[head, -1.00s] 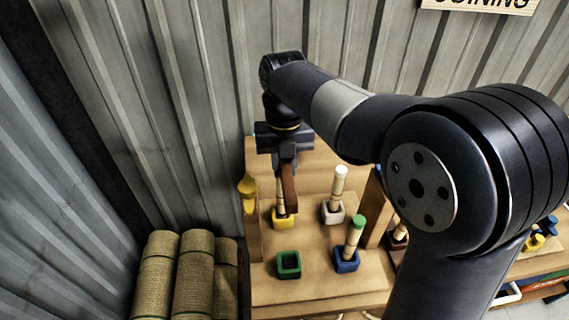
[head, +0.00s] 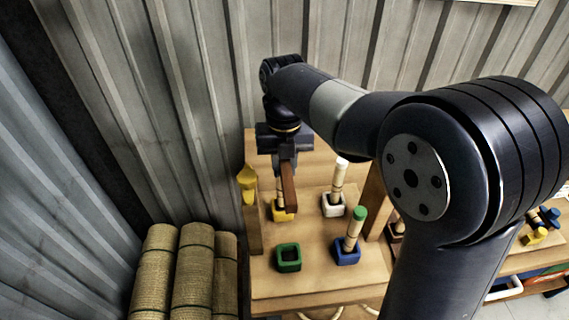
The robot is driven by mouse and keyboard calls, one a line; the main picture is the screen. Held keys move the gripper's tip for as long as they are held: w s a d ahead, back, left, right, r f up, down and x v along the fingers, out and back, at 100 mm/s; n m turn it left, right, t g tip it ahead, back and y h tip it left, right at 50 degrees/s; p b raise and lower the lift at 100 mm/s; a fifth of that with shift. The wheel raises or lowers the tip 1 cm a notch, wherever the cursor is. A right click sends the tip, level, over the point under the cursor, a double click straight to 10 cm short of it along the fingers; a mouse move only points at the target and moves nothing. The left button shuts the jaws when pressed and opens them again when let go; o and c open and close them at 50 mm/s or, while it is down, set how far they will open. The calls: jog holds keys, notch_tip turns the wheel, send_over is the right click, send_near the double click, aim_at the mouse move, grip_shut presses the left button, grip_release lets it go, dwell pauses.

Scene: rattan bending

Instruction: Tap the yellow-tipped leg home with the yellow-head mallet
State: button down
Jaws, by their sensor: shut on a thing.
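My gripper (head: 286,160) is over the back left of the wooden bench, directly above the yellow socket (head: 280,215). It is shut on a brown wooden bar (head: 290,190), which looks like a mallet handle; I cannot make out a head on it. A pale leg (head: 279,190) stands in the yellow socket, partly behind the bar. Its upper end is hidden by the gripper, so no yellow tip shows. I cannot tell whether bar and leg touch. A yellow shape (head: 247,183) sits at the bench's left edge; I cannot tell what it is.
A white-tipped leg (head: 338,185) stands in a white socket, and a green-tipped leg (head: 355,230) leans in a blue socket. The green socket (head: 288,257) is empty. A wooden post (head: 375,205) rises right of them. Rattan rolls (head: 190,270) stand left of the bench; a corrugated wall is behind.

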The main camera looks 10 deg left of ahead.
notch_tip(320, 180, up, 3)
jog(key=shift+r+p, duration=0.1)
jog(key=shift+p, duration=1)
jog(key=shift+f, duration=0.25)
jog(key=shift+f, duration=0.3)
